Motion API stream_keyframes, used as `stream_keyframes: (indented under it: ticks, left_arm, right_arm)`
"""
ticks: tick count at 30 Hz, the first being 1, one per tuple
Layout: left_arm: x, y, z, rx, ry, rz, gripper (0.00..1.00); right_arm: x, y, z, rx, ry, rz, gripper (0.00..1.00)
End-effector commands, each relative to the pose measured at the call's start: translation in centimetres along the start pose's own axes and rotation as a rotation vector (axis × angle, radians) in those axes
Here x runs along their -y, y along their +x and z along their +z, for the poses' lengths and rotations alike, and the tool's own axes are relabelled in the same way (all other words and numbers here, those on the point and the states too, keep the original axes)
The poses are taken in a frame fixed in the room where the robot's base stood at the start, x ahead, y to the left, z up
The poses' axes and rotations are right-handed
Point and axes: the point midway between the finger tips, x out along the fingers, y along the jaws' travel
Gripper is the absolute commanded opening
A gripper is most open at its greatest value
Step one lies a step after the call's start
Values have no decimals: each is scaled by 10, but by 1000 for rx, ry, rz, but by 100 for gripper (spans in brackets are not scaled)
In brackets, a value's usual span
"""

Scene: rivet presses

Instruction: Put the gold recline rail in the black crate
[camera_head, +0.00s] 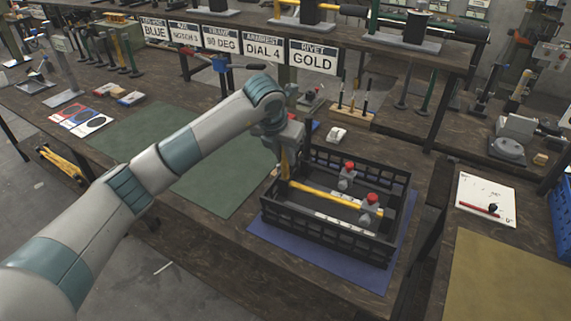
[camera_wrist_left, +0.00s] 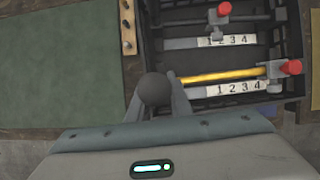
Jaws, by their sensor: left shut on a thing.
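The gold recline rail (camera_head: 325,195) is a thin yellow bar lying across the inside of the black crate (camera_head: 325,233), within its walls. Its right end is beside a red-topped grey fitting (camera_head: 371,204). My left gripper (camera_head: 284,172) is at the crate's left end, pointing down and shut on the rail's left end. In the left wrist view a dark round knob (camera_wrist_left: 155,90) sits between the fingers, and the gold rail (camera_wrist_left: 220,75) runs right from there. The fingers hide the rail's gripped end. I cannot tell whether the rail touches the crate floor. My right gripper is out of view.
The crate stands on a blue mat (camera_head: 262,238). A second red-topped fitting (camera_head: 347,176) and strips numbered 1 to 4 (camera_wrist_left: 225,88) are inside it. A green mat (camera_head: 215,185) left of the crate is clear. A wooden tool block (camera_head: 345,114) stands behind.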

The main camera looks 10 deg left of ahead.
Motion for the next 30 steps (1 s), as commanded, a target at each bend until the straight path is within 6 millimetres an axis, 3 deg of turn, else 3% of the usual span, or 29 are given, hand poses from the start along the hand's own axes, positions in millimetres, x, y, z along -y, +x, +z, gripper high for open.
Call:
stream_keyframes:
  ticks: [8,18,29,30]
  left_arm:
    - [0,3,-1,0,-1,-2,0]
    - [0,32,-13,1,-1,-1,0]
    - [0,36,-15,2,0,-1,0]
    - [0,36,-15,0,0,0,23]
  right_arm:
    - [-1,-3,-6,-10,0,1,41]
    - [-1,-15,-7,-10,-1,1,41]
    - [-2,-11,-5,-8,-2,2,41]
    - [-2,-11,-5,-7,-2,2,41]
